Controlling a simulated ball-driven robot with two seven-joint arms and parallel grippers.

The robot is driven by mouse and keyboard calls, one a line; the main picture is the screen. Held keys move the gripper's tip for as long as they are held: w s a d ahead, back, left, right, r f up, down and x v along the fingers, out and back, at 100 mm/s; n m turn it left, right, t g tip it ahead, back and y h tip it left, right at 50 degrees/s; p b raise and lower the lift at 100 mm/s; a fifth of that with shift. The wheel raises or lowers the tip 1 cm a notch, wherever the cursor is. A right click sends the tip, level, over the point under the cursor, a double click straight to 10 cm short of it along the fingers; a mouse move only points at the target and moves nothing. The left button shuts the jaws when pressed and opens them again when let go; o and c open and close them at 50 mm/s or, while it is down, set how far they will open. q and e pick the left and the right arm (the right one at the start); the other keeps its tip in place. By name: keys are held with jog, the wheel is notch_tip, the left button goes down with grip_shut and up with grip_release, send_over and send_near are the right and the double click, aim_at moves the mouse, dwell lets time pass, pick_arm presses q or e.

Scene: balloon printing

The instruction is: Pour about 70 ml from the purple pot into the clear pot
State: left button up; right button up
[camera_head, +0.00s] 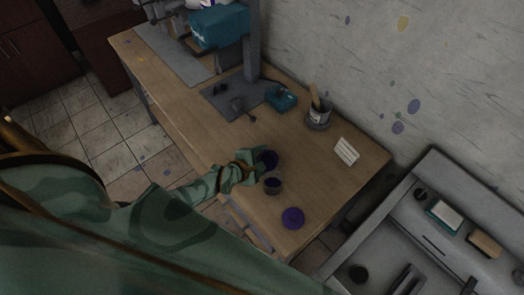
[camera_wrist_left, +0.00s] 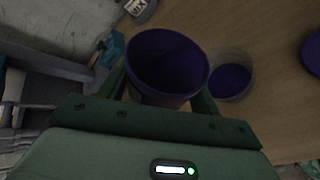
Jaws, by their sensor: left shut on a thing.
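My left gripper (camera_head: 257,163) is shut on the purple pot (camera_head: 270,160), which also shows large between the fingers in the left wrist view (camera_wrist_left: 166,62). The pot's open mouth faces the wrist camera and its inside is dark purple; I cannot tell its liquid level or exact tilt. The clear pot (camera_head: 273,186) stands on the table beside it, on the near side. In the left wrist view the clear pot (camera_wrist_left: 247,88) is to the right of the purple pot and has purple inside. No stream shows between them. My right gripper is not in view.
A purple lid-like disc (camera_head: 292,218) lies near the table's (camera_head: 335,187) front edge. A grey can with a brush (camera_head: 318,118), a white card (camera_head: 346,151) and a teal object (camera_head: 281,98) stand further back. A grey sink-like unit (camera_head: 405,235) is at the right.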

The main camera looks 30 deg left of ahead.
pick_arm(q)
jog(key=shift+p, duration=0.45)
jog(key=shift+f+n+h+b, duration=0.15)
jog(key=shift+n+h+b, duration=0.15)
jog(key=shift+b, duration=0.75)
jog(key=shift+r, duration=0.2)
